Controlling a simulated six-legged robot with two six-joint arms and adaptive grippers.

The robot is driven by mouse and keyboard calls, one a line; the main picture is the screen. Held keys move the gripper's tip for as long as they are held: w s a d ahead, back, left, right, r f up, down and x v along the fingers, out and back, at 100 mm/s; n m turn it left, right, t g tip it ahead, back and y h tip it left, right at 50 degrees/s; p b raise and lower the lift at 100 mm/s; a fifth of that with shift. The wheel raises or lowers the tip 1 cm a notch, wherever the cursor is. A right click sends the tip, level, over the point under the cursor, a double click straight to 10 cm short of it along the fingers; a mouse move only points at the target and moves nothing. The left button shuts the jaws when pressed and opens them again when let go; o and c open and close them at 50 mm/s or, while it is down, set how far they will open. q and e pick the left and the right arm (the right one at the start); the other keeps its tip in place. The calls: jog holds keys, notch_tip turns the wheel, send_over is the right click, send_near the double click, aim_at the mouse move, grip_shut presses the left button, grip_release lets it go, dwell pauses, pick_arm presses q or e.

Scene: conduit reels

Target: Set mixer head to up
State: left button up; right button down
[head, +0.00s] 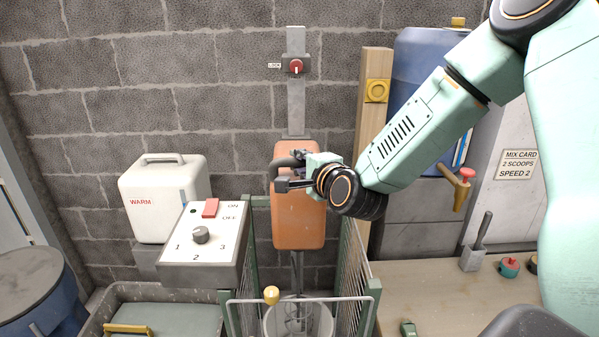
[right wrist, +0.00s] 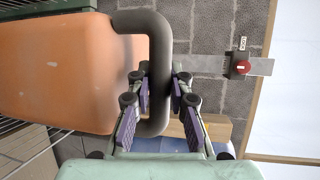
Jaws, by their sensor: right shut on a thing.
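The mixer head (head: 298,222) is an orange, rounded box on a grey upright rail (head: 296,112) against the block wall. Its shaft runs down to a whisk within a clear bucket (head: 270,322) inside the guard. A dark handle (right wrist: 155,24) loops from the head's side in the right wrist view. My right gripper (head: 287,171) is shut on this handle, its fingers on both sides of the bar in the right wrist view (right wrist: 160,88). A red lock knob (head: 296,66) sits higher on the rail, above the head. My left gripper is out of view.
A mesh guard with a front bar (head: 300,299) surrounds the bucket. A control box (head: 203,247) with a red switch and dial stands left, near a white WARM container (head: 163,197). A wooden post (head: 372,140) and blue tank (head: 415,75) stand right, above a bench (head: 455,290).

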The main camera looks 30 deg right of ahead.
notch_tip(320, 180, up, 6)
jog(key=p, duration=0.2)
jog(key=shift+r+p, duration=0.1)
jog(key=shift+p, duration=0.3)
jog(key=shift+w+d+r, duration=0.1)
jog(key=shift+w+r, duration=0.05)
jog(key=c, duration=1.6)
grip_release()
jog(key=shift+r, duration=0.1)
jog(key=shift+o, duration=0.6)
jog(key=shift+s+f, duration=0.2)
jog(key=v, duration=0.7)
